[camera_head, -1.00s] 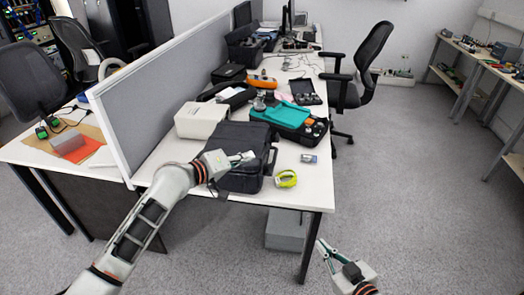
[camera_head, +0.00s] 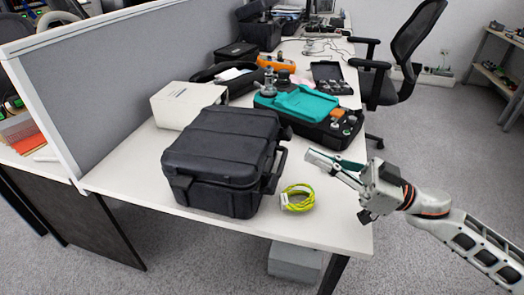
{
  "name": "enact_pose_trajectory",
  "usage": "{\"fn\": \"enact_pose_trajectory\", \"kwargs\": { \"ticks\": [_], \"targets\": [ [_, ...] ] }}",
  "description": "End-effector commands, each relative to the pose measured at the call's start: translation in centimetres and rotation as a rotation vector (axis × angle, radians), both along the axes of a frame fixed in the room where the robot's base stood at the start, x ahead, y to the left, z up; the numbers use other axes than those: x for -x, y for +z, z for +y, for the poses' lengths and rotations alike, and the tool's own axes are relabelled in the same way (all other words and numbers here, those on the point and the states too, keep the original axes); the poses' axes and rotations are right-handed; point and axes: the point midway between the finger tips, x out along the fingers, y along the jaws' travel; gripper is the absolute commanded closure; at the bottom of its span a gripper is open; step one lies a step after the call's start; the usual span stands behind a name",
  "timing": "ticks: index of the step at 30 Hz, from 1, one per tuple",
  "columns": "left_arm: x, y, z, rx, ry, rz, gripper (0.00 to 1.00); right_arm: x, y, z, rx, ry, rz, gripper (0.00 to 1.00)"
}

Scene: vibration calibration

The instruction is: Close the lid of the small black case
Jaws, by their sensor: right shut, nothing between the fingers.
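The small black case (camera_head: 329,71) stands open on the white table, toward the back right, with its lid raised and items visible inside its base. It is beyond the black case with the teal tray. My right gripper (camera_head: 316,159) comes in from the right, above the table's front right part. It is shut and empty, its fingers pointing left. It is well short of the small case and not touching it. My left gripper is out of view.
A large shut black case (camera_head: 225,150) and a yellow-green cable coil (camera_head: 298,197) are at the front. A white box (camera_head: 187,103) and a teal tray (camera_head: 298,103) on a black case stand behind. A grey partition (camera_head: 120,90) bounds the left; an office chair (camera_head: 412,50) is at right.

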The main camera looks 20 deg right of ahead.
Motion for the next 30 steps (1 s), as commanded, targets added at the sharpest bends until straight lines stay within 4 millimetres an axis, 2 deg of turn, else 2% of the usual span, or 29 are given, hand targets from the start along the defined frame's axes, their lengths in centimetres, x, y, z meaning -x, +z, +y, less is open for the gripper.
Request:
{"fn": "enact_pose_trajectory", "kwargs": {
  "ticks": [1,3,10,27,28,30],
  "targets": [
    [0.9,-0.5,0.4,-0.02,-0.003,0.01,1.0,0.0,-0.6,0.1,0.002,0.016,0.011,1.0],
    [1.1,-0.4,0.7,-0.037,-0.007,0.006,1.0,0.1,-0.4,0.3,0.004,0.029,0.01,1.0],
    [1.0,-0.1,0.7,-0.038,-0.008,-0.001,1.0,-0.8,0.6,1.7,0.001,0.033,0.003,1.0],
    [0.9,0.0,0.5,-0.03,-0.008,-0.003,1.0,-5.3,3.2,8.4,0.003,0.03,0.002,1.0],
    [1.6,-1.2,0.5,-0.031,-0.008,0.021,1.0,-5.3,1.7,8.3,0.0,0.03,0.015,1.0],
    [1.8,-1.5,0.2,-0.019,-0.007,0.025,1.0,-5.3,0.0,8.1,0.001,0.03,0.023,1.0]
  ]
}}
